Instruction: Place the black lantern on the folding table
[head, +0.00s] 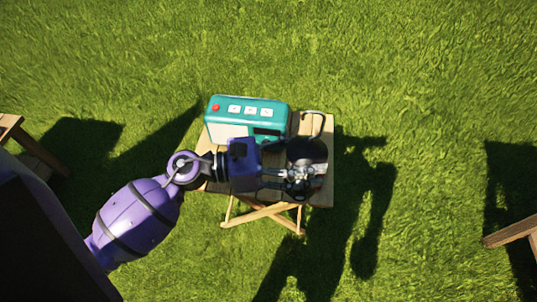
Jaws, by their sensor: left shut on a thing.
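The folding table (212,140) is a small wooden table with crossed legs on the grass, in the middle of the head view. The black lantern (308,150) is at the right part of the tabletop as seen from above, with a loop handle showing behind it. My left gripper (299,181) reaches in from the left, across the table, and is shut on the lantern at its near side. The gripper covers part of the lantern, so I cannot tell whether its base touches the tabletop. My right gripper is not in view.
A teal radio (249,112) with white buttons and one red button stands at the back left of the tabletop, close to my left gripper. Pieces of wooden furniture show at the left edge (9,127) and right edge (512,232). Open grass surrounds the table.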

